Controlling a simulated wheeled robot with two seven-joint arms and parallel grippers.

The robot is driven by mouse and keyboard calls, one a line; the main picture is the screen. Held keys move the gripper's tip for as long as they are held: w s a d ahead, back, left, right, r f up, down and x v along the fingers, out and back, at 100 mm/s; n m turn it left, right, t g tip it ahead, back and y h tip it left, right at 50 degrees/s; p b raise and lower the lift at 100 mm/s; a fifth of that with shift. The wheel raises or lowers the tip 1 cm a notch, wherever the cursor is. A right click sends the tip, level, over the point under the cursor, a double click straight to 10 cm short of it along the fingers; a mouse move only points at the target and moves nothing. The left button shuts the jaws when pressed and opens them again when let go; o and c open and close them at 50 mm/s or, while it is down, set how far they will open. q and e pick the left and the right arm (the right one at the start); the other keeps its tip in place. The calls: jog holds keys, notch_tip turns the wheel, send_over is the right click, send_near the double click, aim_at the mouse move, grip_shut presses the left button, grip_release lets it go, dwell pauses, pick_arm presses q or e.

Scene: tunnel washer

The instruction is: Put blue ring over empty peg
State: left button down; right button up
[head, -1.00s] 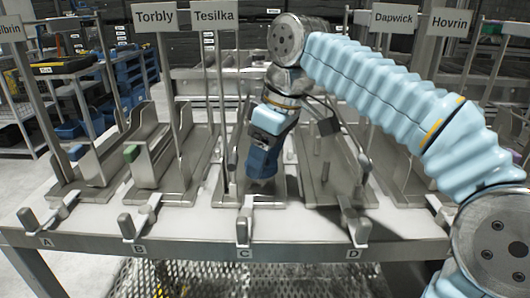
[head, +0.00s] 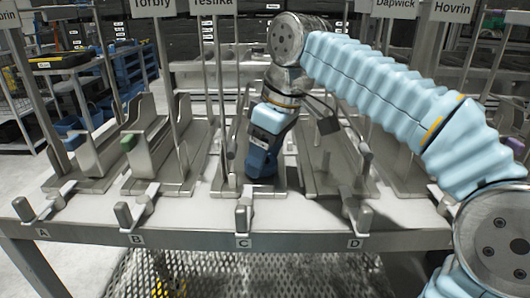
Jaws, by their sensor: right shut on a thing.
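My right gripper (head: 262,170) hangs low over the tray of station C, pointing down. Its lower end shows as a dark blue shape; the fingertips cannot be made out. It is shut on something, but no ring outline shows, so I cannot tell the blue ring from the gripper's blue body. Another thin grey peg (head: 184,155) stands in the tray of station B. Any peg under the gripper is hidden. My left gripper is out of view.
Metal trays stand in a row on the table (head: 300,240), with levers along its front edge. Tall sign posts (head: 218,95) rise behind and between the trays.

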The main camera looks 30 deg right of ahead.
jog(key=shift+f, duration=0.1)
jog(key=o, duration=1.1)
jog(key=p+v, duration=0.4)
jog(key=v, duration=0.9)
jog(key=shift+r, duration=0.4)
